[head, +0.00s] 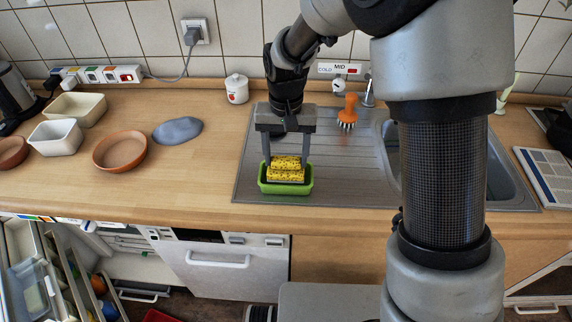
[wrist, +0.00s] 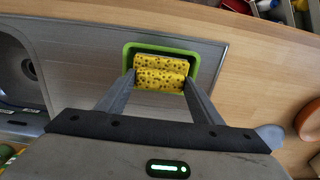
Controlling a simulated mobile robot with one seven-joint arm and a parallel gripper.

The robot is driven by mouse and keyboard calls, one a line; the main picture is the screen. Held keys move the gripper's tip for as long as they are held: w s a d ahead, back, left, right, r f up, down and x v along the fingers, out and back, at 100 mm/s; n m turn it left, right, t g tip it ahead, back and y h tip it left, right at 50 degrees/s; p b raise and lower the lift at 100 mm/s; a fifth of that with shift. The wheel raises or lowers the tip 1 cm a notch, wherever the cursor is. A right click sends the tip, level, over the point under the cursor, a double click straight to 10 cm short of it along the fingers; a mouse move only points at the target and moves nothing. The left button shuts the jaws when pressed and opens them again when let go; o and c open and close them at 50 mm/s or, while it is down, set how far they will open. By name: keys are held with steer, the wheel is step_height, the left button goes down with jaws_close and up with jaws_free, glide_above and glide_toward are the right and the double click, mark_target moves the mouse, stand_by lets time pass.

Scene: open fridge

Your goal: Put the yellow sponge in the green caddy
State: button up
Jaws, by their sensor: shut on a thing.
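The yellow sponge (head: 286,170) has dark spots and sits between the two fingers of my gripper (head: 286,163). My gripper is shut on it; the wrist view shows the sponge (wrist: 160,72) between the fingertips (wrist: 160,80). The green caddy (head: 285,187) stands on the left part of the metal drainboard. The sponge is over the caddy's opening, and its lower part appears to be inside the rim. In the wrist view the caddy's rim (wrist: 160,46) shows around the sponge. Whether the sponge touches the caddy floor is hidden.
An orange brush (head: 347,112) stands on the drainboard behind and right of the caddy. A white lidded jar (head: 237,89) stands behind it to the left. A terracotta bowl (head: 120,151), a grey-blue lump (head: 178,130) and pale containers (head: 56,137) are on the left counter. The sink (head: 500,165) is to the right.

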mark_target(286, 159)
steer(key=shift+f, duration=1.65)
steer(key=shift+f, duration=0.2)
steer(key=o, duration=1.1)
steer(key=shift+r, duration=0.1)
